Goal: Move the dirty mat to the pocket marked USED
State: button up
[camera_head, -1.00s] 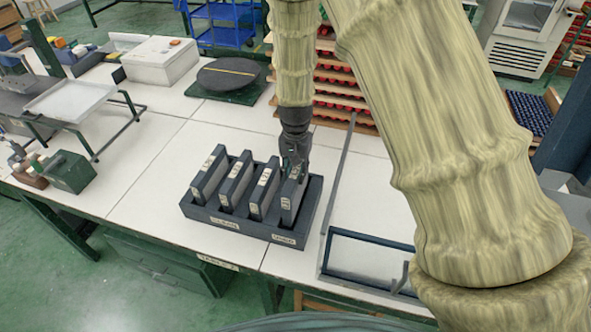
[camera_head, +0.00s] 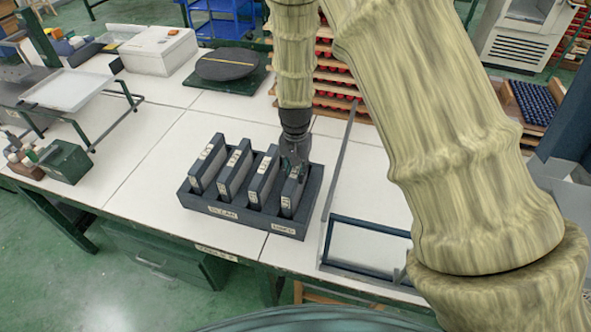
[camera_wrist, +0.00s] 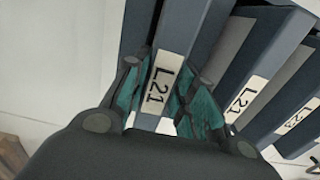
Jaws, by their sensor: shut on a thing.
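The rack (camera_head: 220,208) stands on the white table, with a front label reading CLEAN toward the left and one reading USED at its right end. A dark mat (camera_head: 290,198) with a white label stands upright in the rightmost pocket, above the USED label. My gripper (camera_head: 296,165) is at the top of this mat. Whether the mat rests on the pocket floor is hidden.
Three similar mats (camera_head: 235,172) stand in the CLEAN pockets to the left, close beside the held one. A dark frame (camera_head: 368,240) lies to the right of the rack. A round turntable (camera_head: 228,66) is behind.

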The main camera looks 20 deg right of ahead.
jog(key=shift+f, duration=0.5)
dwell(0.5)
jog(key=o, duration=1)
jog(key=shift+c, duration=0.2)
notch_tip(320, 180, up, 19)
jog(key=p, duration=0.5)
jog(key=shift+p, duration=0.4)
jog(key=shift+w, duration=0.1)
dwell(0.3)
